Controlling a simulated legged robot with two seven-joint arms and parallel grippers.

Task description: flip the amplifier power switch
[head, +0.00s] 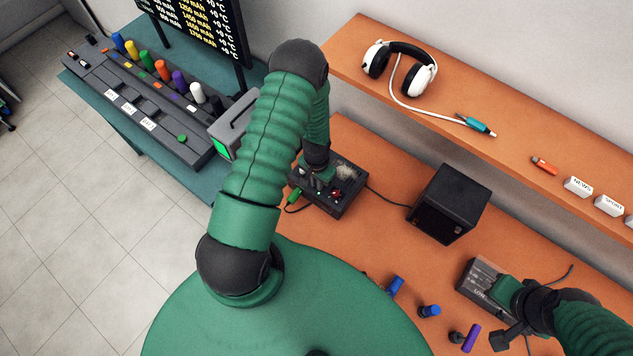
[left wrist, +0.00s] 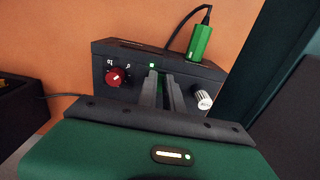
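A dark box with knobs, which looks like the amplifier (head: 348,208), sits on the orange desk. In the left wrist view its front (left wrist: 128,62) shows a red knob (left wrist: 116,77), a small lit green light (left wrist: 152,65) and a white knob (left wrist: 203,99). My left gripper (left wrist: 163,90) is right at it, its two fingers close together in front of the panel between the knobs. No switch shows clearly; the fingers hide that part. In the head view my left gripper (head: 318,178) is partly hidden. My right gripper (head: 504,293) is at a grey box marked LINE (head: 478,276); its fingers are unclear.
A green plug (left wrist: 199,42) with a cable stands in the box's top. A black cube (head: 450,203) is to its right. Blue and purple pieces (head: 429,311) lie near the front. A shelf (head: 520,105) holds headphones (head: 400,62). A slider console (head: 140,95) is at left.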

